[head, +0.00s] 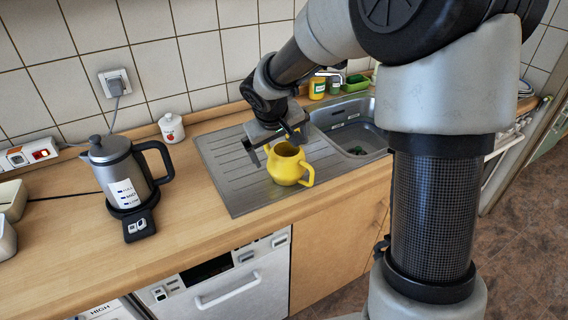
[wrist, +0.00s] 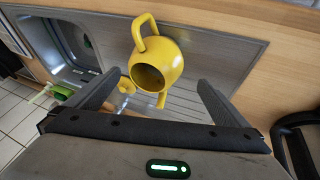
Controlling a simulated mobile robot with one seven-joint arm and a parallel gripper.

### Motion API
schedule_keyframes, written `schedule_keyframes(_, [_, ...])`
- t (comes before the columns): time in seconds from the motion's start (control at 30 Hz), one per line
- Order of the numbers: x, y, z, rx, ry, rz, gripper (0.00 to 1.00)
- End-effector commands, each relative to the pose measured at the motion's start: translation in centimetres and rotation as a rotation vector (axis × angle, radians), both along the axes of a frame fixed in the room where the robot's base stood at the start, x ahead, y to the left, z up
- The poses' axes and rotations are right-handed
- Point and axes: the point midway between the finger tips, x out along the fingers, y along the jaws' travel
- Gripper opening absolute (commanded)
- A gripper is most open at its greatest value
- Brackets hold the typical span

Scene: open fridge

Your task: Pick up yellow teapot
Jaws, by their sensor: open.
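The yellow teapot (head: 288,167) stands upright on the ribbed steel drainboard (head: 225,170), left of the sink bowl. Its handle points to the front right in the head view. My gripper (head: 276,147) is open, just above and behind the teapot's top. In the wrist view the teapot (wrist: 172,50) shows its dark round opening, with its handle at the upper left. The open fingers of my gripper (wrist: 160,80) lie to either side of the opening, with nothing held. I cannot tell how far the fingertips are above the rim.
A kettle (head: 120,170) stands on the wooden counter to the left, with a small white lidded jar (head: 171,127) behind it. The sink bowl (head: 350,135) is to the right of the teapot. Bottles (head: 318,88) stand behind the sink. The tiled wall bounds the back.

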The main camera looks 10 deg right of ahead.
Motion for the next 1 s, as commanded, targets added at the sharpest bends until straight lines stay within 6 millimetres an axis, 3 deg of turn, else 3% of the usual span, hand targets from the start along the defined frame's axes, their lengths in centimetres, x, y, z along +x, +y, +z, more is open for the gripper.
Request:
schedule_keyframes(0.1, [1.0,-0.4,-2.4,0.000,0.003,0.000,1.00])
schedule_keyframes(0.47, [2.5,-1.2,-5.1,0.000,0.002,-0.001,1.00])
schedule_keyframes(0.7, [4.0,-2.1,-8.1,0.000,0.001,-0.001,1.00])
schedule_keyframes(1.0, [4.4,-2.2,-8.7,0.000,-0.001,-0.001,1.00])
